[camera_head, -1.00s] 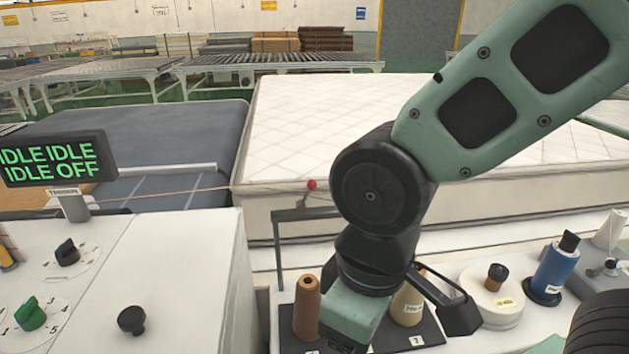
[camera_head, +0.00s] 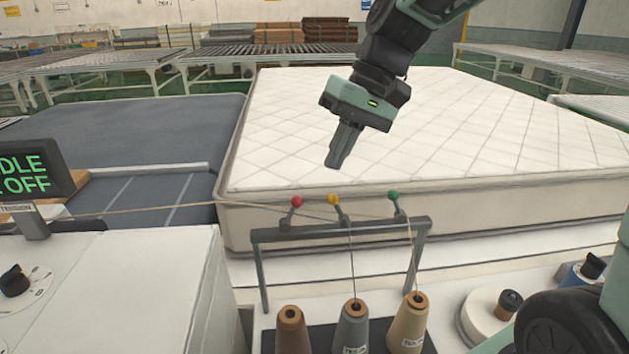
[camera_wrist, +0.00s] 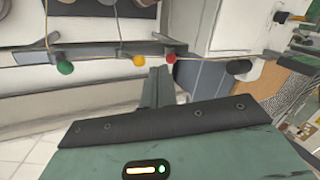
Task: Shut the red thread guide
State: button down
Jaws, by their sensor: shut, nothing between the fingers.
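The red thread guide (camera_head: 297,201) is a small red-tipped lever on a grey thread rack (camera_head: 340,231). Its lever leans right, while the levers of the yellow guide (camera_head: 333,199) and the green guide (camera_head: 393,195) lean left. My gripper (camera_head: 335,164) is shut and empty, pointing down above and beyond the rack, against the mattress. In the wrist view, the red tip (camera_wrist: 171,58) shows just right of my fingertips (camera_wrist: 160,70), with the yellow tip (camera_wrist: 139,60) on their other side. I cannot tell whether the fingers touch the red guide.
Brown (camera_head: 291,330), grey (camera_head: 353,326) and cream (camera_head: 408,322) thread cones stand below the rack. Threads rise from the grey and cream cones. A quilted white mattress (camera_head: 480,130) lies behind. A white cabinet (camera_head: 130,290) stands left, with a display (camera_head: 30,172) above it.

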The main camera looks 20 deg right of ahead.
aim_at(294, 209)
jog(key=shift+w+d+r, duration=0.6)
jog(key=shift+w+d, duration=0.3)
jog(key=shift+w, duration=0.05)
jog(key=p+x, duration=0.1)
jog(key=x, duration=0.9)
jog(key=shift+w+a+p, duration=0.1)
jog(key=shift+a+p, duration=0.1)
jog(key=shift+p, duration=0.1)
jog(key=shift+r, duration=0.15)
jog(key=shift+a+r+p, duration=0.15)
jog(key=shift+p, duration=0.4)
